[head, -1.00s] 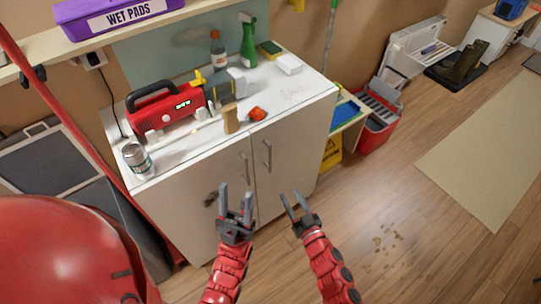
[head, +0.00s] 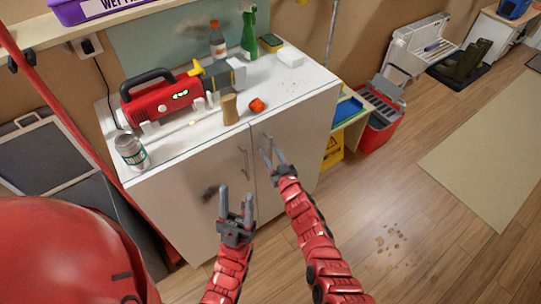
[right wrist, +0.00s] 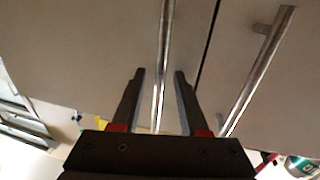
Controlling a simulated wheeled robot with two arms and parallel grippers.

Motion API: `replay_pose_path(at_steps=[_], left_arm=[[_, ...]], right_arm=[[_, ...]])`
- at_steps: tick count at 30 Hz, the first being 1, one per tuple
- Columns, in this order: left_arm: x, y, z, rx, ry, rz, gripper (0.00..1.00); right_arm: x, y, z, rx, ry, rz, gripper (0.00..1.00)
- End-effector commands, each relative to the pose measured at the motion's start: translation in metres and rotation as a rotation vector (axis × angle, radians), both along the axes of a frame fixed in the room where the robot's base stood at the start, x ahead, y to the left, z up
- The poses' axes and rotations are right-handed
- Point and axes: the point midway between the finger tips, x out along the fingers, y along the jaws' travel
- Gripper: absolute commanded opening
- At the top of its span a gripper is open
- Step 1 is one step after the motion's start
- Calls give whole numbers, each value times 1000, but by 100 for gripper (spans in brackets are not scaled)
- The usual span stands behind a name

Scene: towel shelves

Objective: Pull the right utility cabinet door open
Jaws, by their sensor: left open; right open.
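The utility cabinet's right door (head: 303,135) is shut, flush with the left door (head: 170,205). My right gripper (head: 271,155) is open in front of the right door, at its upright metal handle. In the right wrist view the right door's handle (right wrist: 163,62) runs between the two open fingers (right wrist: 160,74); whether they touch it I cannot tell. The left door's handle (head: 243,163) is to the left in the head view and also shows in the right wrist view (right wrist: 258,70). My left gripper (head: 235,198) is open and empty in front of the left door.
The white cabinet top (head: 190,145) holds a red machine (head: 160,100), a can (head: 131,152), bottles and small items. The wood floor in front is clear except for brown spots (head: 390,238).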

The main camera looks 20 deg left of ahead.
Motion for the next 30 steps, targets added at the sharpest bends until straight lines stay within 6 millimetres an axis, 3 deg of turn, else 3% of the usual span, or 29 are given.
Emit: replay_pose_path(at_steps=[10, 15, 18, 30], left_arm=[[0, 0, -2, 0, 0, 0, 50], [0, 0, -2, 0, 0, 0, 50], [0, 0, -2, 0, 0, 0, 50], [0, 0, -2, 0, 0, 0, 50]], right_arm=[[3, 2, 1, -1, -1, -1, 44], [3, 2, 1, -1, -1, -1, 13], [3, 2, 1, -1, -1, -1, 0], [3, 2, 1, -1, 0, -1, 0]])
